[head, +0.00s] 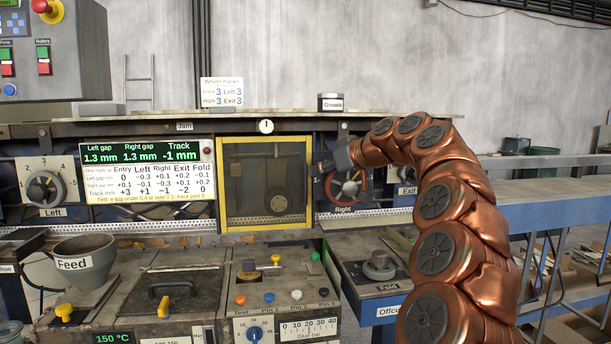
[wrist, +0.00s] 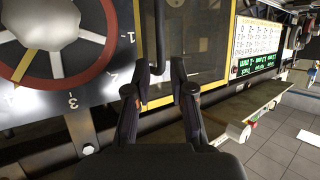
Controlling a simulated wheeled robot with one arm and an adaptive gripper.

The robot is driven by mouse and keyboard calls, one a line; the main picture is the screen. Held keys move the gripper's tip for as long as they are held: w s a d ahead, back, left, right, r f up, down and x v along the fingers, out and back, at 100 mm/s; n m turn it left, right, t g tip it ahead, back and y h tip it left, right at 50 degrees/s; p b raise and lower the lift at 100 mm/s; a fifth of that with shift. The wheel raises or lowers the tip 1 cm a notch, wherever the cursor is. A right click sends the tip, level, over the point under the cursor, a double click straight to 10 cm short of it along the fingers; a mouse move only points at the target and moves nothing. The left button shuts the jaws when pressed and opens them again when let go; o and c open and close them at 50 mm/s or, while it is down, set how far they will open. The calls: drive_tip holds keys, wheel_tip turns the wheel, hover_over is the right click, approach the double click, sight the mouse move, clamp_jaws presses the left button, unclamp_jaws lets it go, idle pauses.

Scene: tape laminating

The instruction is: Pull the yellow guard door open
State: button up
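The yellow guard door (head: 222,186) is a yellow-framed clear panel in the middle of the machine and looks shut. Its panel also shows in the wrist view (wrist: 203,38). My gripper (head: 322,166) is just right of the door's right edge, in front of the red-rimmed Right handwheel (head: 331,190). In the wrist view my gripper (wrist: 160,66) has its two fingers apart, with a gap between the tips. A dark upright bar (wrist: 159,25), which looks like the door's handle, shows in line with that gap. I cannot tell whether the fingers touch it.
The handwheel also fills the upper left of the wrist view (wrist: 56,62). A gap readout (head: 146,153) is left of the door. A console with knobs and buttons (head: 215,290) is below, and the Fold knob (head: 379,265) is at lower right.

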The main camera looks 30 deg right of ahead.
drive_tip(key=p, duration=0.1)
hover_over(306, 199)
drive_tip(key=shift+w+d+f, duration=0.1)
drive_tip(key=shift+w+f, duration=0.05)
drive_tip(key=shift+f, duration=0.5)
drive_tip(key=shift+w+d+f, duration=0.1)
drive_tip(key=shift+w+f, duration=0.05)
drive_tip(key=shift+f, duration=0.45)
drive_tip(key=shift+c, duration=0.3)
clamp_jaws()
